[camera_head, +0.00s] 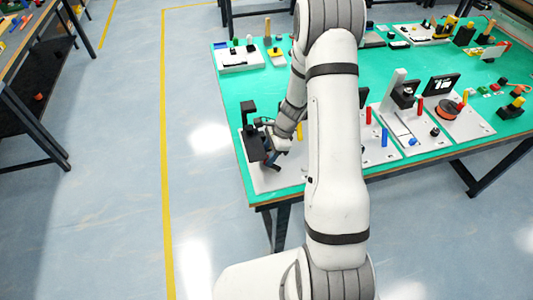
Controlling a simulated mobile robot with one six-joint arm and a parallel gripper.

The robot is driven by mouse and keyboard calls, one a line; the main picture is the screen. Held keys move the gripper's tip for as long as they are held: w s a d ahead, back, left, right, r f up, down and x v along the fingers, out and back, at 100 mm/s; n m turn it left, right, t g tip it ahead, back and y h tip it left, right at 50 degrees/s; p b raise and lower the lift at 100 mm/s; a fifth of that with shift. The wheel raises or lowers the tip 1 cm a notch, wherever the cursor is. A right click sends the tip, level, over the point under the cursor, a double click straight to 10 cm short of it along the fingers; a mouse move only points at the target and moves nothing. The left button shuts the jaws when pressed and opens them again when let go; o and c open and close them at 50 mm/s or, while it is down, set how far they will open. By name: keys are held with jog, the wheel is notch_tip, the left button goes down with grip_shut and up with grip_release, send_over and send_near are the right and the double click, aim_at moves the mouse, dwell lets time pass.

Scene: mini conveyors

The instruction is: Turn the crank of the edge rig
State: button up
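The edge rig (247,117) is a black upright on a white base plate (270,180) at the near left corner of the green table. A black block stands on the plate below the upright. My gripper (271,155) is at the rig's right side, close against the black parts. The crank cannot be clearly told from the gripper's dark fingers at this size. Whether the fingers are open or shut, or touch the crank, is too small to tell.
The green table (225,90) holds other rigs on white plates, with red and blue pegs (384,137) right of my arm. An orange disc (446,109) lies farther right. Another table (30,40) stands at far left, with clear floor (120,180) between.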

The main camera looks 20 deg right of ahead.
jog(key=shift+a+f, duration=0.15)
jog(key=shift+f, duration=0.15)
grip_shut()
jog(key=shift+w+d+f+m+b, duration=0.15)
jog(key=shift+d+m+b, duration=0.1)
jog(key=shift+m+b, duration=0.45)
jog(key=shift+w+d+r+m+t+b, duration=0.2)
jog(key=shift+m+t+b, duration=0.3)
jog(key=shift+m, duration=0.4)
grip_release()
